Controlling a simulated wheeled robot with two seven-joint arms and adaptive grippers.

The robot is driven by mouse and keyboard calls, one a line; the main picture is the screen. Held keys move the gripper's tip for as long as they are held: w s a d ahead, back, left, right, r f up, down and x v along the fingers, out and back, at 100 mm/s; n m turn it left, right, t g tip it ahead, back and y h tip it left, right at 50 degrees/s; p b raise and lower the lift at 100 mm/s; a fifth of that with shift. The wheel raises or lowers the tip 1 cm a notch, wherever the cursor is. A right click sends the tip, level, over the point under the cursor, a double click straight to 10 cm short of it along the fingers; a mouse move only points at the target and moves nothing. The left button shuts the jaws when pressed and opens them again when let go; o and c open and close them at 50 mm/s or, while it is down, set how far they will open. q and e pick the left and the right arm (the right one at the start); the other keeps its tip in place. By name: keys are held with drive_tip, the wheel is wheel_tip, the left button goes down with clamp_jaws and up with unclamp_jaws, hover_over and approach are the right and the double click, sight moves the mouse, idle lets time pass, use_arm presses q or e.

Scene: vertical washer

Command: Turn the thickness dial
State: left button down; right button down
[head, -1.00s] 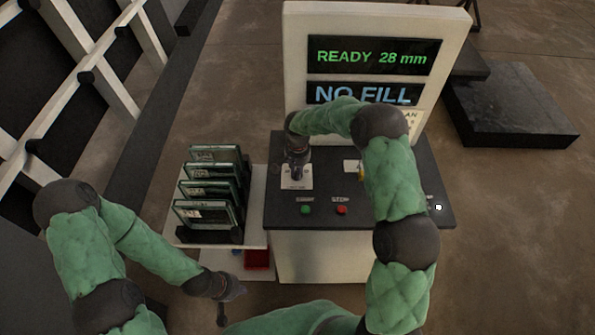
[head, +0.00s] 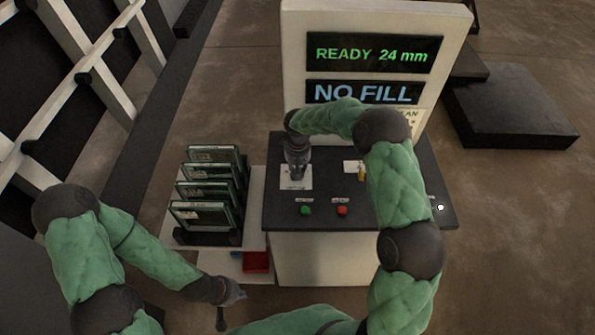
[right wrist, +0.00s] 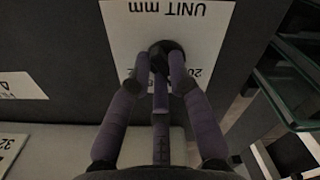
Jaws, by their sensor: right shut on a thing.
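The thickness dial (right wrist: 165,50) is a small dark knob on a white plate marked "UNIT mm" in the right wrist view. The plate (head: 296,184) shows in the head view at the left of the dark console top. My right gripper (right wrist: 163,72) points down at the dial, its purple fingers shut around it. In the head view my right gripper (head: 296,173) hides the dial. The upper display (head: 374,54) reads "READY 24 mm". My left gripper (head: 228,300) hangs low at the front, away from the console; its fingers are too small to read.
A green button (head: 305,210) and a red button (head: 342,210) sit at the console's front edge. The lower display (head: 362,92) reads "NO FILL". A rack of glass panels (head: 208,190) stands left of the console. A red bin (head: 257,262) lies below it.

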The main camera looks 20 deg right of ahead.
drive_tip(key=n, duration=0.5)
drive_tip(key=shift+w, duration=0.15)
drive_tip(key=shift+n, duration=0.3)
idle(0.3)
drive_tip(key=c, duration=1.1)
unclamp_jaws()
drive_tip(key=shift+c, duration=0.2)
drive_tip(key=shift+r, duration=0.15)
wheel_tip(320, 180, up, 12)
